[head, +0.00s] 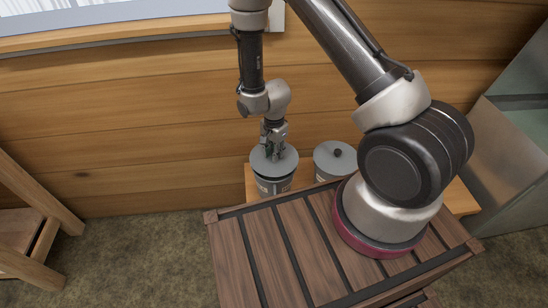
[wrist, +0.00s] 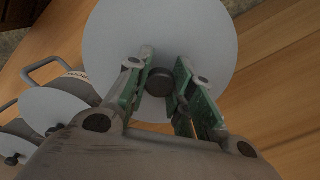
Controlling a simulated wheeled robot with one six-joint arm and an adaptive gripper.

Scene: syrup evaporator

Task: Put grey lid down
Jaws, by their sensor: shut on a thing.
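The grey lid (head: 262,161) is a flat round disc with a dark knob. In the wrist view the lid (wrist: 190,35) fills the upper middle, and its knob (wrist: 159,82) sits between the fingers. My gripper (head: 273,146) points down and is shut on that knob; it also shows in the wrist view (wrist: 160,88). In the head view a labelled grey pot (head: 272,187) is directly below the lid. I cannot tell whether the lid rests on the pot or is slightly above it.
A second pot with a grey lid (head: 326,160) and dark knob stands just to the right. Both are by a wooden shelf (head: 462,200) against the plank wall (head: 150,130). A dark slatted crate top (head: 240,250) is in front. Two lids (wrist: 55,105) show at left in the wrist view.

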